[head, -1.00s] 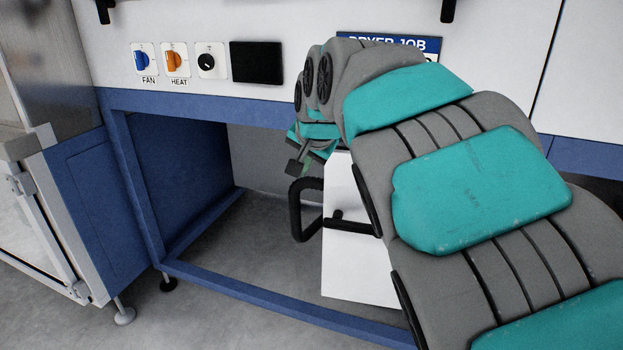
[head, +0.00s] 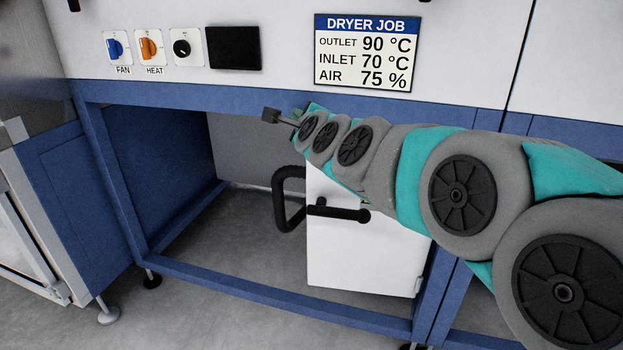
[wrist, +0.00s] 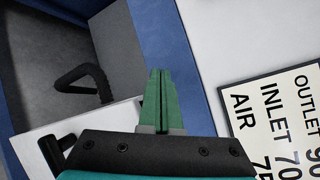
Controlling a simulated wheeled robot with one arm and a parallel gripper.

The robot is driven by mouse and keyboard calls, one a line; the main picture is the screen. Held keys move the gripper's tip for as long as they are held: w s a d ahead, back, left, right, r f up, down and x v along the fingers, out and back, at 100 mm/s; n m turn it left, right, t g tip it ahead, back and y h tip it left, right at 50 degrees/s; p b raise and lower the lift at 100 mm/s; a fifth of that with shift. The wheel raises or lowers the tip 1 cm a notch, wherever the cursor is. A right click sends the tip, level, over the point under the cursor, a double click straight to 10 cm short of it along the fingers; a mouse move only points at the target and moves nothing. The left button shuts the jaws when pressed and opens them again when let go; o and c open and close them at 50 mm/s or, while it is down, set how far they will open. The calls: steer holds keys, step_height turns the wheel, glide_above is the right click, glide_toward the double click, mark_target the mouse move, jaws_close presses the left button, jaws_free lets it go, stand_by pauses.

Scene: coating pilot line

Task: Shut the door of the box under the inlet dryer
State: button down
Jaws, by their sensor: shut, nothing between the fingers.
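The white door (head: 360,255) is under the dryer front, at the right of the blue frame's opening. A hinge-like fitting shows low on its right edge. It looks swung open, but I cannot tell the angle. A black bent handle (head: 283,200) sticks out at its left edge, and a black bar (head: 340,212) crosses its face. In the wrist view the door (wrist: 105,122), bent handle (wrist: 85,82) and bar (wrist: 50,152) are at lower left. My gripper (head: 297,113) is above the door, apart from the handle; its green fingers (wrist: 160,80) are shut and empty. My arm hides the door's top.
A blue frame (head: 270,297) runs around the opening, with a low rail in front. The DRYER JOB sign (head: 367,52) and the knob panel (head: 150,47) are above. A metal-framed unit (head: 35,235) stands at left. The space left of the door is clear.

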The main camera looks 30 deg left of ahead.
steer(key=s+d+f+m+t+h+b, duration=0.1)
steer(key=s+d+f+m+t+h, duration=0.2)
steer(key=f+m, duration=0.6)
steer(key=m+t+h, duration=0.2)
steer(key=m, duration=0.6)
glide_toward(312, 171)
steer(key=x, duration=0.3)
steer(key=p+x, duration=0.1)
steer(key=x, duration=0.2)
steer(key=shift+w+r, duration=0.2)
steer(key=shift+w, duration=0.25)
steer(key=shift+w+a+f+t+h+b, duration=0.2)
steer(key=shift+a+t+h+b, duration=0.1)
steer(key=shift+b, duration=0.5)
steer(key=shift+w+a+f+m+h+b, duration=0.1)
steer(key=shift+w+a+m+h+b, duration=0.15)
steer(key=shift+w+h+b, duration=0.6)
steer(key=shift+w+a+r+m+t+h+b, duration=0.1)
steer(key=shift+w+r+m+t+h+b, duration=0.1)
steer(key=shift+w+m+b, duration=0.2)
steer(key=shift+w+a+r+m+t+h+b, duration=0.15)
steer(key=shift+w+b, duration=0.1)
steer(key=shift+w, duration=0.25)
